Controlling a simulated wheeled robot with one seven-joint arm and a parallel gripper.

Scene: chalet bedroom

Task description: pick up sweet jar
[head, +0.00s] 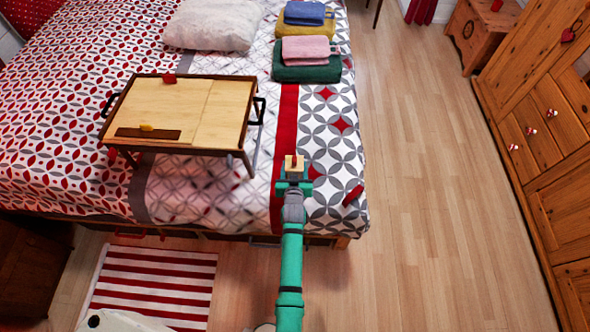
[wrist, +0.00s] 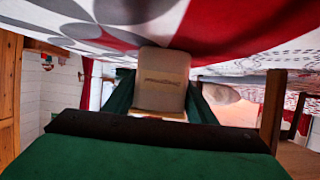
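A pale beige, box-like thing with a small dark red part on top (head: 293,162) is at the end of my arm, over the foot of the bed; I take it for the sweet jar. In the wrist view the jar (wrist: 162,75) shows a smooth pale face with faint marking. The green fingers of my gripper (wrist: 161,100) stand on both sides of it with no clear gap, and look shut on it. I cannot tell whether the jar touches the bed.
A wooden bed tray (head: 215,100) with small things on it stands on the bed to the left. Folded towels (head: 307,72) and a pillow (head: 213,25) lie farther back. The floor (head: 430,200) to the right is clear.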

